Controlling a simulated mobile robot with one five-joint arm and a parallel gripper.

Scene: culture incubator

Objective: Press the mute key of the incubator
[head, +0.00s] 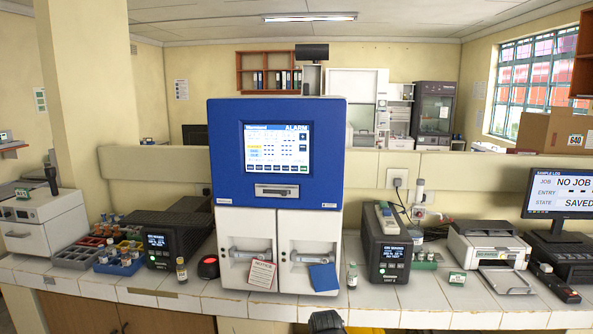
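The incubator (223,150) stands upright on the bench in the middle of the head view, with a blue upper body and two white lower doors. Its lit screen (277,147) shows "ALARM" at the top right, a table of readings and a row of small keys along the bottom. More small dark keys (303,138) sit at the screen's right side. The key labels are too small to read, so I cannot tell which is mute. A dark part of my arm (327,322) shows at the bottom edge, below and apart from the incubator. No fingertips are visible.
Dark instruments (158,250) and (389,250) flank the incubator. A red-topped black device (208,267), an amber bottle (181,270) and a clear vial (352,275) stand near its base. The screen's front is unobstructed.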

